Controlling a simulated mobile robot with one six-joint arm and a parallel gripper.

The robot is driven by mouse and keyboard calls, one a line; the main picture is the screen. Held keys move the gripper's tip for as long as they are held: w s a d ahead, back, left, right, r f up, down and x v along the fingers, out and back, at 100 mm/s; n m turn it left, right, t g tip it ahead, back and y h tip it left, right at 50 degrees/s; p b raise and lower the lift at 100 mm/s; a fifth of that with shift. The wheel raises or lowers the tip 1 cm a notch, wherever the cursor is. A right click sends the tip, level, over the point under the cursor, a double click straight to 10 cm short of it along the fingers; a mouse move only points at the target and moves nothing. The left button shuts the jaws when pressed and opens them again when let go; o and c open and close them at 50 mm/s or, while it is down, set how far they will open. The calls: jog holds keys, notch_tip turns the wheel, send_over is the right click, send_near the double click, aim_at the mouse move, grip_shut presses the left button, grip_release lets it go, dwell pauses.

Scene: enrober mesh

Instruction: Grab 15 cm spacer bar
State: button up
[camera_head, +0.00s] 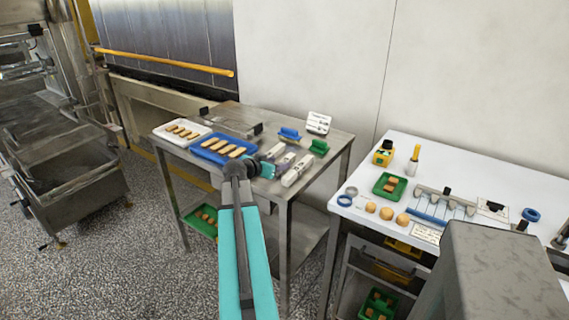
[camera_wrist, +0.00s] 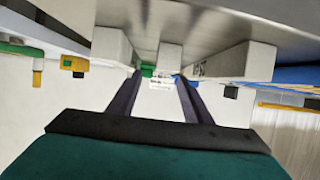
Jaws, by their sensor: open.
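Several pale spacer bars lie side by side on the steel table (camera_head: 332,140), partly hidden by my gripper (camera_head: 277,166) in the head view. The nearest bar (camera_head: 297,170) looks longest there. The wrist view is upside down and shows three bar ends: a left bar (camera_wrist: 112,46), a middle bar (camera_wrist: 170,57) and a right bar (camera_wrist: 236,62). The right one bears dark marking; I cannot read a 15 cm label surely. My gripper (camera_wrist: 157,78) is open and empty. Its fingertips point toward the middle bar's end, apart from it as far as I can tell.
A blue tray (camera_head: 240,158) and a white tray (camera_head: 160,129) of bars stand left. Blue (camera_head: 289,134) and green (camera_head: 319,147) handled tools and a label card (camera_head: 319,123) stand behind. A cluttered white table (camera_head: 440,160) stands right.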

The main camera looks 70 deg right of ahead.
aim_at(284, 161)
jog(key=shift+d+f, duration=0.15)
jog(key=shift+d, duration=0.1)
jog(key=shift+p+x, duration=1.1)
jog(key=shift+x, duration=1.5)
jog(key=shift+w, duration=0.15)
jog(key=shift+c, duration=0.4)
grip_shut()
